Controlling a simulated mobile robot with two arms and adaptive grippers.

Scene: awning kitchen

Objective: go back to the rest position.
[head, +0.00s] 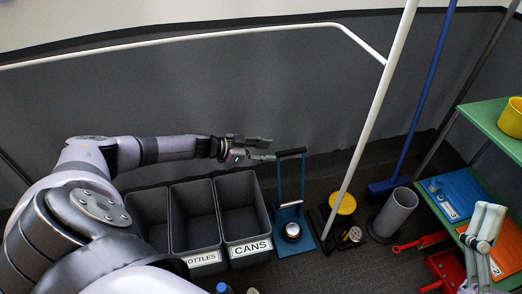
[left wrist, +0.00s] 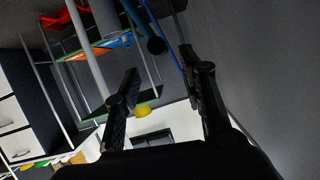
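My left arm reaches in from the left of the head view, stretched to the right above the bins. My left gripper (head: 268,149) is open and empty, its two fingers spread, just left of a black handle bar. In the left wrist view the left gripper (left wrist: 160,64) also shows spread fingers with nothing between them. A pale jointed part at the lower right of the head view looks like my right gripper (head: 486,210), in front of the green shelf. Its lower part is cut off by the frame, and its opening is unclear.
Grey bins (head: 243,200), labelled BOTTLES and CANS, stand below my left arm. A blue-framed stand (head: 279,182) with the black handle is beside them. A white pole (head: 375,105), blue broom (head: 428,95), grey cylinder (head: 396,213) and green shelf (head: 493,121) are to the right.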

